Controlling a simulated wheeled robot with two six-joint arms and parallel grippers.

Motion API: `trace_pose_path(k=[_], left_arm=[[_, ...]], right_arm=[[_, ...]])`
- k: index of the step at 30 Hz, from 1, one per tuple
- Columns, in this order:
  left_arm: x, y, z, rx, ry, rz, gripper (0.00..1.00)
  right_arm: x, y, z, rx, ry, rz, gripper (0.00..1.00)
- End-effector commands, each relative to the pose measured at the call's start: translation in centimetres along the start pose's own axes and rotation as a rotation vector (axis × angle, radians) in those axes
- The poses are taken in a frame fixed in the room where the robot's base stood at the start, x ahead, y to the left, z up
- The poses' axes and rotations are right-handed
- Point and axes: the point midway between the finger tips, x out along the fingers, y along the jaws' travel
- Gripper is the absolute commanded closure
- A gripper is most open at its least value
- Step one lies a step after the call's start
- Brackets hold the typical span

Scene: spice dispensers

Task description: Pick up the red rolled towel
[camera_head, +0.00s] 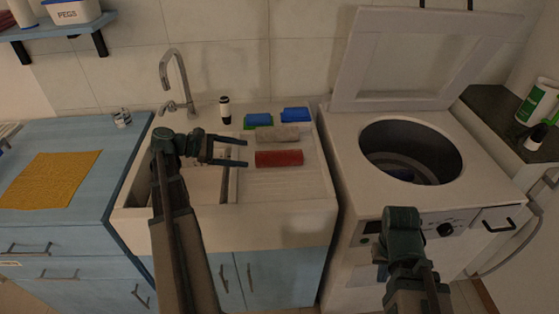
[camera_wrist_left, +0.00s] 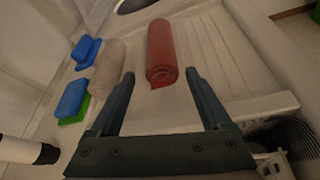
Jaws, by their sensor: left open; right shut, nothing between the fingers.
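The red rolled towel (camera_head: 279,158) lies on the ribbed drainboard of the sink, right of the basin. My left gripper (camera_head: 246,153) is open, its fingers pointing right toward the towel's near left end. In the left wrist view the towel (camera_wrist_left: 162,45) lies ahead of the left gripper (camera_wrist_left: 159,74), its near end about level with the spread fingertips. Nothing is held, and contact cannot be told. My right gripper (camera_head: 383,270) is small and mostly hidden by its own arm, low in front of the washing machine.
A beige rolled towel (camera_head: 278,133) lies close behind the red one. Blue and green sponges (camera_head: 296,114) sit behind that, with a black-and-white bottle (camera_head: 225,110) to their left. The faucet (camera_head: 176,80) rises at the back. An open washing machine (camera_head: 345,135) stands to the right.

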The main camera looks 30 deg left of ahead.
Motion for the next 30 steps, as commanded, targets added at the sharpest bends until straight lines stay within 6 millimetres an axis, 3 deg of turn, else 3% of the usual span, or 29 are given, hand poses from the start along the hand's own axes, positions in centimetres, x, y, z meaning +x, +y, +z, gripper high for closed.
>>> trace_pose_path(k=[3, 9, 22, 30], left_arm=[[2.7, -0.3, -0.3, 0.002, -0.001, -0.004, 0.18], [5.5, -0.2, -0.2, 0.001, 0.000, -0.002, 0.18], [7.0, -0.2, 0.1, 0.002, 0.000, -0.002, 0.18], [10.7, -0.4, 0.2, 0.002, -0.001, -0.003, 0.18]], right_arm=[[1.3, -0.1, -0.1, 0.000, 0.000, 0.000, 1.00], [2.2, -0.2, -0.1, 0.000, 0.000, 0.000, 1.00], [2.5, -0.2, -0.2, 0.000, 0.000, 0.000, 1.00], [3.8, -0.4, -0.2, 0.000, 0.000, 0.000, 1.00]])
